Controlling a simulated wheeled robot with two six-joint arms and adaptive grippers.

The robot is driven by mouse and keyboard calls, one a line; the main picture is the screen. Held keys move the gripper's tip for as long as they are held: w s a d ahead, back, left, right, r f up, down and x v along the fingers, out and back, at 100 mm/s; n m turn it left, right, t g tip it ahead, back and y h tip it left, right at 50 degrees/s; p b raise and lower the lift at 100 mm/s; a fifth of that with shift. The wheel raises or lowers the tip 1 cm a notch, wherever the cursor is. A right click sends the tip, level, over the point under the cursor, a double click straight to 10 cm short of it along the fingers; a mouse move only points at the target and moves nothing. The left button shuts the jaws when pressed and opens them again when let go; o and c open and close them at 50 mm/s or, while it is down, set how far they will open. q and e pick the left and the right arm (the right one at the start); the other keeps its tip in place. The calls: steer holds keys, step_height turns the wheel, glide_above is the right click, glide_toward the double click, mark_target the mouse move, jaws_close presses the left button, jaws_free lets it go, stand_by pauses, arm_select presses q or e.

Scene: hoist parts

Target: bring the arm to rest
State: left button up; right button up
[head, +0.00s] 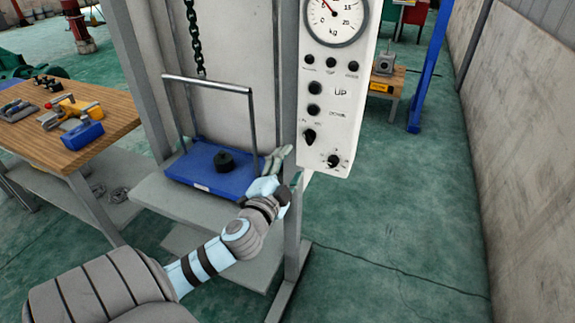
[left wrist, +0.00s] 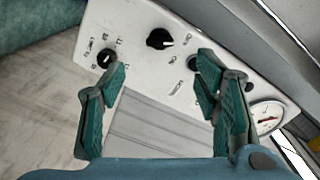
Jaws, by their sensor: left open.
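My left arm reaches in from the lower left of the head view. My left gripper (head: 284,165) is beside the lower left edge of the white control panel (head: 322,78). In the left wrist view, my left gripper (left wrist: 158,78) has its two green fingers spread apart with nothing between them. The panel (left wrist: 130,28) lies beyond the fingers there, with a black knob (left wrist: 159,39) showing between the fingertips. I cannot tell whether a finger touches the panel. My right gripper is in neither view.
A blue tray (head: 184,166) with a black weight (head: 224,161) sits on a grey platform left of my gripper, under a chain (head: 195,40). A grey post (head: 290,235) stands close by. A wooden table (head: 95,120) holds parts at left.

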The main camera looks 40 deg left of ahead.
arm_select(q)
steer(key=shift+s+d, duration=0.25)
steer(key=shift+s, duration=0.35)
steer(key=shift+d, duration=0.1)
